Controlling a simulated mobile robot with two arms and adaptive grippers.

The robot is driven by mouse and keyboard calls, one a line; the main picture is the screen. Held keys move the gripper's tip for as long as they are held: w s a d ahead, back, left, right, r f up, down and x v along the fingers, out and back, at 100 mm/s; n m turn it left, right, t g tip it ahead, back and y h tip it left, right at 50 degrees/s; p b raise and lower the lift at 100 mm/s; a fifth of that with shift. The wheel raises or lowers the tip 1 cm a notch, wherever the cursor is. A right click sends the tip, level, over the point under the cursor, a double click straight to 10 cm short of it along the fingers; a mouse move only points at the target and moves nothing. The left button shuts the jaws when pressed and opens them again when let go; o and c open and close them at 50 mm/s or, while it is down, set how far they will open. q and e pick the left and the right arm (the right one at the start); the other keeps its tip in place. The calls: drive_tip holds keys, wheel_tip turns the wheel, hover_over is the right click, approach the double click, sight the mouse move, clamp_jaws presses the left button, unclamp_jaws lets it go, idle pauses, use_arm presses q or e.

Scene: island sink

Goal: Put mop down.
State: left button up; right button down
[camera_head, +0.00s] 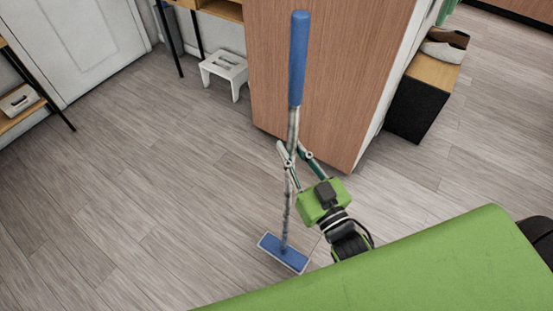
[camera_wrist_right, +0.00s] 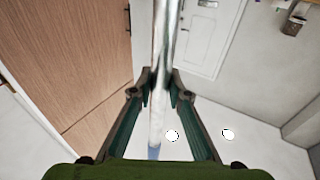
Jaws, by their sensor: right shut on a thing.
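The mop has a blue grip (camera_head: 298,58) at the top, a grey metal pole and a flat blue head (camera_head: 284,253) low down over the wooden floor. It is close to upright in the head view. I cannot tell whether the head touches the floor. My right gripper (camera_head: 291,152) is shut on the pole about midway along it. In the right wrist view, the pole (camera_wrist_right: 164,50) runs between the two fingers of the right gripper (camera_wrist_right: 159,88). My left gripper is in neither view.
A wood-panelled cabinet (camera_head: 320,90) stands just behind the mop. A white step stool (camera_head: 224,72) is left of it, and a black and wood bench (camera_head: 425,97) with shoes is right. A white door (camera_head: 85,40) is at the back left. The floor (camera_head: 130,200) at left is clear.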

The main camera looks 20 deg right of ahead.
drive_tip(key=w+a+f+b, duration=0.1)
drive_tip(key=w+a+f, duration=0.1)
drive_tip(key=w+f, duration=0.3)
drive_tip(key=shift+w+f, duration=0.2)
drive_tip(key=shift+f, duration=1.9)
drive_tip(key=c, duration=2.2)
unclamp_jaws()
drive_tip(key=shift+f, duration=0.2)
drive_tip(key=shift+c, duration=0.2)
drive_tip(key=o, duration=0.3)
drive_tip(key=shift+s, duration=0.1)
drive_tip(key=shift+r, duration=0.1)
drive_tip(key=s, duration=0.4)
drive_tip(key=s+d+b, duration=0.1)
drive_tip(key=s, duration=0.3)
drive_tip(key=s+d+f, duration=0.1)
drive_tip(key=s, duration=0.2)
drive_tip(key=shift+s+f, duration=0.1)
drive_tip(key=shift+s, duration=0.3)
